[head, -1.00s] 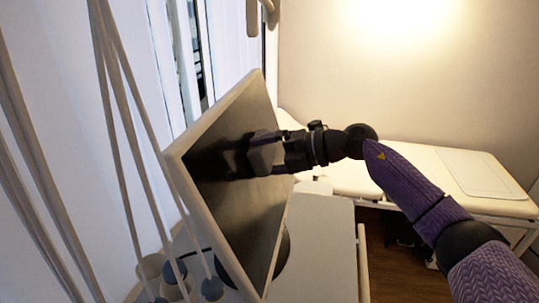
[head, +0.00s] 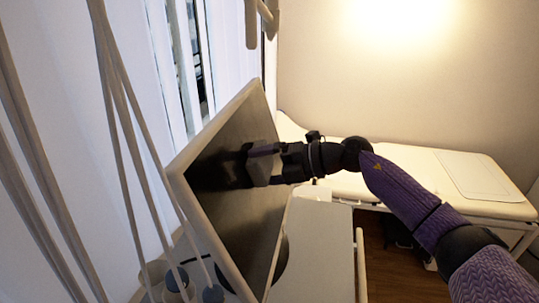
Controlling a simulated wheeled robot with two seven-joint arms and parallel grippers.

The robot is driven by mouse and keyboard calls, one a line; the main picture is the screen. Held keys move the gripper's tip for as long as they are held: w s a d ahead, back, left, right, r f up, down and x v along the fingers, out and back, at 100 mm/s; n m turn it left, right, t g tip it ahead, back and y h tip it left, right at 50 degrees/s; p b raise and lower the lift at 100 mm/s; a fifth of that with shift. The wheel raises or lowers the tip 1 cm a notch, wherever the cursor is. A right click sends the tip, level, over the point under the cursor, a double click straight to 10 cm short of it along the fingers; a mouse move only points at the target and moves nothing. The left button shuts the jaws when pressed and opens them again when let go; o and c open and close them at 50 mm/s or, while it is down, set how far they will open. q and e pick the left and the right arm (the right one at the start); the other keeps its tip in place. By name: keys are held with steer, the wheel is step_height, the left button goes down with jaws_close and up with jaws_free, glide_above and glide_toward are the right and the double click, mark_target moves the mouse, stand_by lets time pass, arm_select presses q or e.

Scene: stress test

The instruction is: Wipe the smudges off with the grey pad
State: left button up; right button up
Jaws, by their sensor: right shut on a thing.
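A monitor with a pale frame and a dark screen (head: 245,220) stands tilted left of centre. My right gripper (head: 270,164) comes in from the right and is shut on the grey pad (head: 257,168). The pad is at the screen's upper middle, close against its face; I cannot tell for sure whether it touches. Dark, blurry patches show on the screen left of the pad; I cannot tell smudges from reflection. My left gripper is not in view.
Pale cables (head: 122,150) hang at the left in front of the wall. Small round containers (head: 175,278) stand below the monitor's left side. A white cart top (head: 325,240) lies right of the monitor. A padded couch (head: 430,175) stands behind my right arm.

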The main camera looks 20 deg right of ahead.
steer(key=v, duration=0.5)
steer(key=shift+d, duration=0.1)
steer(key=shift+s+d+r, duration=0.15)
steer(key=shift+s+d, duration=0.05)
steer(key=shift+s+d, duration=0.1)
steer(key=b+v, duration=0.1)
steer(key=v, duration=0.1)
steer(key=shift+s+d+r, duration=0.15)
steer(key=shift+s+d, duration=0.05)
steer(key=shift+d, duration=0.05)
stand_by(0.5)
